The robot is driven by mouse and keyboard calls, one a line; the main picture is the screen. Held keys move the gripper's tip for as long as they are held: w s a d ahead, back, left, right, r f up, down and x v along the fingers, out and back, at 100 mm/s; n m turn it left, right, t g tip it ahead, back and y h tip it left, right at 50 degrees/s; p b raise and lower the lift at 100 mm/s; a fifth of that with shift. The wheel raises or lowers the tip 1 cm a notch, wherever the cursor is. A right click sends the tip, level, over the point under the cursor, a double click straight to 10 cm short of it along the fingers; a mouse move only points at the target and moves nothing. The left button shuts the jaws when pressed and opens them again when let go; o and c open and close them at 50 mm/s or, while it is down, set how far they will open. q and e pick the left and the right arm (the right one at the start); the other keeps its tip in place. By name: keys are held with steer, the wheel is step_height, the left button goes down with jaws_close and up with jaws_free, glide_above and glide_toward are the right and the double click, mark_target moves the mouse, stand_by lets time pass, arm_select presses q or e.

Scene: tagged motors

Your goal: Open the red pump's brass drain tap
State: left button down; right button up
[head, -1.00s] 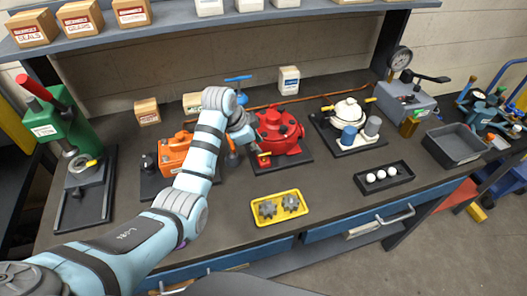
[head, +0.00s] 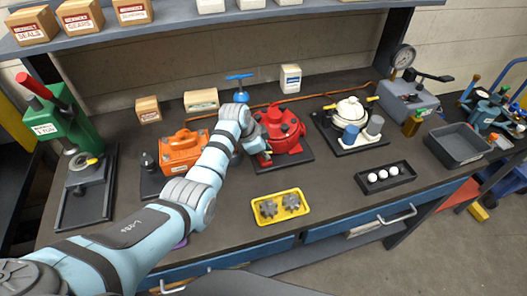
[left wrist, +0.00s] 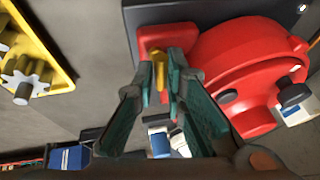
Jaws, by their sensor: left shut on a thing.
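The red pump (head: 287,128) stands on a dark base plate near the middle of the bench, and its red body fills the upper right of the left wrist view (left wrist: 235,65). Its brass drain tap (left wrist: 160,74) sticks out beside a red block on the pump. My left gripper (left wrist: 162,68) is shut on the tap, with one teal finger on each side of it. In the head view my left gripper (head: 264,147) is at the pump's left front side and hides the tap. My right gripper does not show.
An orange motor (head: 182,152) stands left of the pump and a cream pump (head: 350,109) right of it. A yellow tray (head: 280,219) with gears lies in front. A blue valve handle (head: 239,77) rises behind my arm.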

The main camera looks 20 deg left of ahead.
arm_select(q)
steer(key=shift+s+f+n, duration=0.1)
steer(key=shift+n, duration=0.2)
steer(key=shift+d+n+t+y, duration=0.15)
steer(key=shift+n+t+y, duration=0.25)
steer(key=shift+n, duration=0.8)
steer(key=n+y, duration=0.1)
steer(key=n, duration=0.2)
steer(key=shift+d+y, duration=0.15)
steer(key=shift+y, duration=0.25)
steer(key=n+y, duration=0.1)
steer(key=n, duration=0.2)
steer(key=shift+d+f+n+y, duration=0.1)
steer(key=shift+n+y, duration=0.4)
steer(key=shift+n, duration=0.5)
steer(key=shift+f+n+g+y+b, duration=0.1)
steer(key=shift+n+g+y+b, duration=0.25)
steer(key=shift+n+b, duration=0.55)
steer(key=n+b, duration=0.2)
steer(key=b, duration=0.1)
steer(key=n+g+y+b, duration=0.1)
steer(key=n+b, duration=0.1)
steer(key=b, duration=0.1)
steer(key=shift+w+d+f, duration=0.1)
steer(key=shift+w, duration=0.1)
steer(key=shift+s+r+n+g+y+b, duration=0.1)
steer(key=shift+r+n+g+y+b, duration=0.2)
steer(key=shift+n+b, duration=0.5)
steer(key=shift+f, duration=0.1)
